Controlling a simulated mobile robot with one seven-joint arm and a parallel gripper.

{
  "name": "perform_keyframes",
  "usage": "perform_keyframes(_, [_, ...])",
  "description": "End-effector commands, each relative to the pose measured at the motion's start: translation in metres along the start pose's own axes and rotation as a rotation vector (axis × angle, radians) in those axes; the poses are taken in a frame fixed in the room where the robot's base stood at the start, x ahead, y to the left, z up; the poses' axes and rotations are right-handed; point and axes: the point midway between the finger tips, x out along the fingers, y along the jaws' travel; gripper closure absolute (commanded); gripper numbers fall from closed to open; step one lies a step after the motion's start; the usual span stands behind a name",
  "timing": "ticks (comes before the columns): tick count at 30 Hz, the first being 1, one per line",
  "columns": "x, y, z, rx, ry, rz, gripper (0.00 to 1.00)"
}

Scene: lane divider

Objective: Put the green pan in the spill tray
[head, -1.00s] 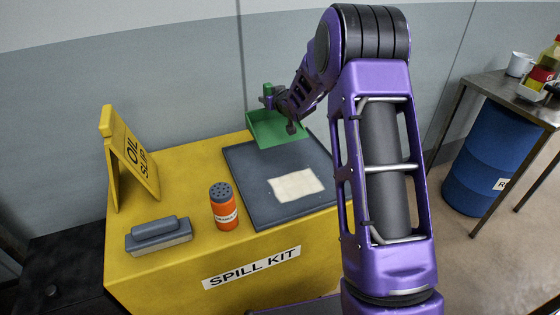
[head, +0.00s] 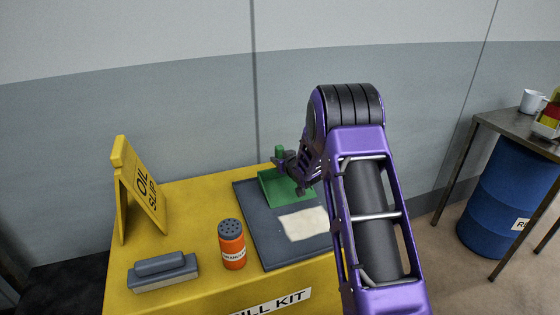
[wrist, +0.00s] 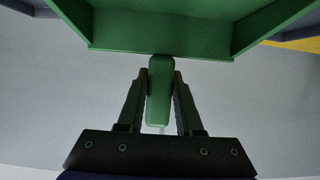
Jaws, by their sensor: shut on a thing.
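The green pan (head: 276,188) is at the back of the dark grey spill tray (head: 254,233) in the head view. It looks low over the tray or resting on it; I cannot tell which. My gripper (head: 285,160) is at the pan's upright green handle, partly hidden by my arm. In the wrist view my gripper (wrist: 159,88) has its two fingers closed on the handle, with the pan's body (wrist: 165,32) beyond it. A cream cloth or pad (head: 304,223) lies in the tray in front of the pan.
An orange shaker can (head: 231,244), a grey block-like brush (head: 163,271) and a yellow oil-slip sign (head: 137,190) stand left of the tray on the yellow spill-kit box (head: 195,205). A metal table (head: 513,127) and blue drum (head: 503,200) are at the right.

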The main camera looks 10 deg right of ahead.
Motion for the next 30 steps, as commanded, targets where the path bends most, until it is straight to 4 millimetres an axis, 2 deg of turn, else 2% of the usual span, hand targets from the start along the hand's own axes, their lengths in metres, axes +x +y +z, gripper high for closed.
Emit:
perform_keyframes(7, [0.001,0.0,0.001,0.0,0.001,0.001,1.0])
perform_keyframes(8, [0.0,0.0,0.001,0.0,0.0,0.001,0.62])
perform_keyframes(12, [0.0,0.0,0.001,0.0,0.0,0.001,0.37])
perform_keyframes(23, [-0.001,0.001,-0.002,0.0,0.001,0.001,0.35])
perform_keyframes(26, [-0.011,0.001,-0.003,0.0,0.0,0.001,0.35])
perform_keyframes(30, [-0.034,0.001,-0.003,0.002,0.0,0.002,0.35])
